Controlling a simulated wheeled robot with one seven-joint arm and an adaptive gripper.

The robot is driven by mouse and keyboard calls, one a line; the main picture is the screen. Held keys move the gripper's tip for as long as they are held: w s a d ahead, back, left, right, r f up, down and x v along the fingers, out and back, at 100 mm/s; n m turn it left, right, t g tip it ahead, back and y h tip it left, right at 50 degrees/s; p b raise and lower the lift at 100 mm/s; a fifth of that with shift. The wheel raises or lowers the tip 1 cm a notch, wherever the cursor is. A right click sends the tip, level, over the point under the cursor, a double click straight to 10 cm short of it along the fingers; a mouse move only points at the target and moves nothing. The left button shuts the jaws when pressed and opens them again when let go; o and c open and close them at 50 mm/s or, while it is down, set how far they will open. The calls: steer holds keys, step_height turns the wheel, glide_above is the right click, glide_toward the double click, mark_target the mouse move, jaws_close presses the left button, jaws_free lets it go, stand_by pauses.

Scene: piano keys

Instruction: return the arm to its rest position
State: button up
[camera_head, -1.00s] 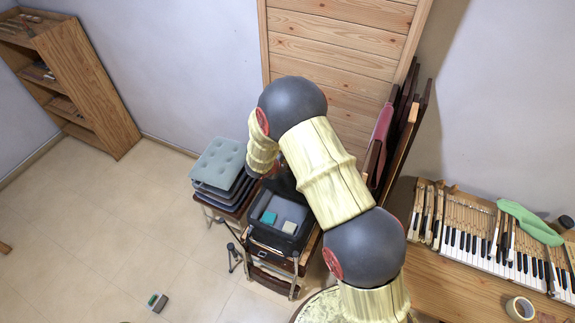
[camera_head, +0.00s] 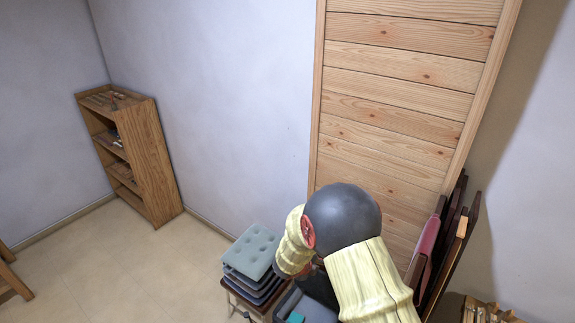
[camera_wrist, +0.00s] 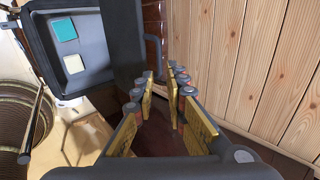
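My arm shows in the head view as pale yellow sleeves and a dark ball joint, bent over the area in front of the wooden panel. The arm hides its own gripper there. In the wrist view my gripper (camera_wrist: 161,100) shows two gold-padded fingers with a clear gap between them and nothing in it. A dark grey bin (camera_wrist: 91,50) is to the left of the fingers, holding a teal block (camera_wrist: 65,29) and a white block (camera_wrist: 74,63). The teal block also shows at the bottom of the head view (camera_head: 296,317).
A tall wooden panel (camera_head: 400,100) stands behind the arm, close on the right in the wrist view (camera_wrist: 265,65). Stacked cushions (camera_head: 252,252) are left of the arm. Framed boards (camera_head: 440,245) lean at right. A bookcase (camera_head: 150,165) stands far left, with open floor (camera_head: 130,255) before it.

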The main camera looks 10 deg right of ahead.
steer(key=s+d+r+m+g+b, duration=0.2)
steer(key=s+d+m+g, duration=0.1)
steer(key=s+m, duration=0.8)
steer(key=s+d+r+m+g+b, duration=0.2)
steer(key=s+m, duration=0.4)
steer(key=m, duration=1)
steer(key=s+a+r+m+t+y+b, duration=0.1)
steer(key=s+m+t+y+b, duration=0.1)
steer(key=s+m+b, duration=0.7)
steer(key=s+a+r+m+t+y+b, duration=0.2)
steer(key=s+m+b, duration=0.7)
steer(key=b, duration=0.5)
steer(key=shift+s+m+y, duration=0.3)
steer(key=shift+s+y, duration=0.2)
steer(key=shift+y, duration=0.2)
